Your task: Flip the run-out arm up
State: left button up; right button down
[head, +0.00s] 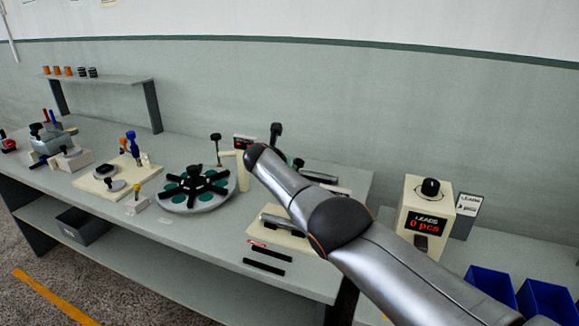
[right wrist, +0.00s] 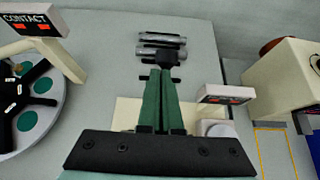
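My right arm comes in from the lower right in the head view and hides its own hand and part of the spindle station. In the right wrist view my right gripper (right wrist: 163,74) has its two green fingers close together, with only a narrow gap. Just past the tips is a dark knob-like part (right wrist: 163,62), and beyond it lie silver rods (right wrist: 162,42). I cannot tell whether the fingers touch that part, or which part is the run-out arm. A silver rod (head: 320,176) shows behind my arm in the head view. My left gripper is not in view.
A round plate with green discs (head: 196,190) stands left of my arm; it also shows in the wrist view (right wrist: 36,115). A post with a black knob (head: 276,130) rises behind my arm. A counter box (head: 425,208) reading 0 pcs and blue bins (head: 490,284) stand at right.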

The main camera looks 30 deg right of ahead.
jog(key=shift+s+d+f, duration=0.2)
jog(key=shift+s+f, duration=0.05)
jog(key=shift+f, duration=0.35)
jog(key=shift+r, duration=0.1)
jog(key=shift+r+p, duration=0.25)
jog(key=shift+p, duration=0.1)
jog(key=r+p, duration=0.2)
jog(key=p, duration=0.1)
jog(key=shift+w+d+r, duration=0.25)
jog(key=shift+w+r, duration=0.1)
jog(key=shift+r, duration=0.05)
notch_tip(320, 180, up, 8)
jog(key=shift+w+d+f+b, duration=0.2)
jog(key=shift+w+b, duration=0.1)
jog(key=shift+w, duration=0.1)
jog(key=shift+a+f, duration=0.1)
